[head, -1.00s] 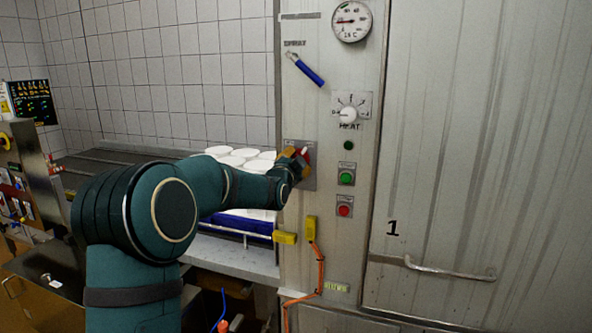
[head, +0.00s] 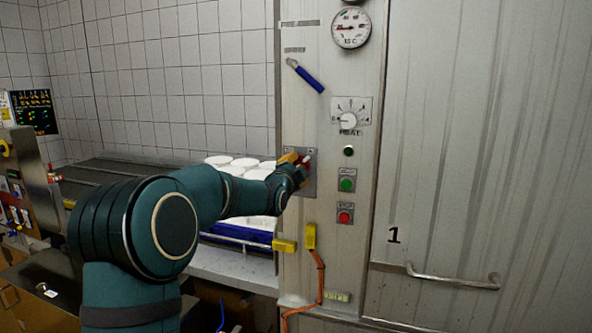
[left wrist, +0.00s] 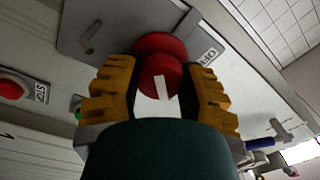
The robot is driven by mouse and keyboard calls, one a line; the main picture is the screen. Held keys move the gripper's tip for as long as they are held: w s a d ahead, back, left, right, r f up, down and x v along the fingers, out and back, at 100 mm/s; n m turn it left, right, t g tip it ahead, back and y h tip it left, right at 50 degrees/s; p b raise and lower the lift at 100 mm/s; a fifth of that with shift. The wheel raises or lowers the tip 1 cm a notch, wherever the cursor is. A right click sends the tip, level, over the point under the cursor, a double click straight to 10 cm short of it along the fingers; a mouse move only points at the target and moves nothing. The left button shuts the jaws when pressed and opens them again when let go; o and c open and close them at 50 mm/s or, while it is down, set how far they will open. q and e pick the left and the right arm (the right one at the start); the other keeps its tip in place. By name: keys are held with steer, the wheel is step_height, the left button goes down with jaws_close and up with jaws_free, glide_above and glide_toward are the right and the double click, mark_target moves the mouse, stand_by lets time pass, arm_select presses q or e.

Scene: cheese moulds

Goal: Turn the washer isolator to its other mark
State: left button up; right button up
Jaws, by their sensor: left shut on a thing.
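The washer isolator is a red rotary knob with a white mark on a grey plate (head: 309,188) of the washer's front panel. In the left wrist view the red knob (left wrist: 158,72) sits between the yellow fingers, with a label reading OFF partly visible beside it. My left gripper (left wrist: 158,95) is shut on the knob. In the head view my left gripper (head: 299,160) reaches the plate from the left and hides much of the knob. My right gripper is in neither view.
A green button (head: 347,185) and a red button (head: 345,217) lie right of the plate. The heat dial (head: 348,120) and a blue-handled lever (head: 308,78) are above. Yellow connectors (head: 310,236) and an orange cable are below. White moulds (head: 232,162) stand behind my arm.

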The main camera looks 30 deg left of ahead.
arm_select(q)
steer(key=o, duration=0.9)
steer(key=shift+r, duration=0.2)
steer(key=o, duration=0.3)
steer(key=shift+f, duration=0.15)
steer(key=shift+s, duration=0.1)
steer(key=v, duration=1.1)
steer(key=shift+s+d, duration=0.2)
steer(key=shift+s, duration=0.2)
steer(key=d+f+n+g+h, duration=0.2)
steer(key=d+f, duration=0.3)
steer(key=f, duration=0.5)
steer(key=s+d+f+n+g+h, duration=0.1)
steer(key=d+f+g, duration=0.3)
steer(key=f, duration=0.7)
steer(key=d+f+n+g+h, duration=0.1)
steer(key=d+f+n+h, duration=0.1)
steer(key=d+f, duration=0.65)
steer(key=s+d+f+n+g+h, duration=0.1)
steer(key=s+d+f+n+g, duration=0.2)
steer(key=s+d+f, duration=0.3)
steer(key=s+d+f+n+g+h, duration=0.2)
steer(key=s+d+f+g, duration=0.4)
steer(key=s+f, duration=1)
steer(key=shift+s+d+f+n+g, duration=0.25)
steer(key=shift+s+d+n, duration=0.2)
steer(key=shift+n, duration=0.35)
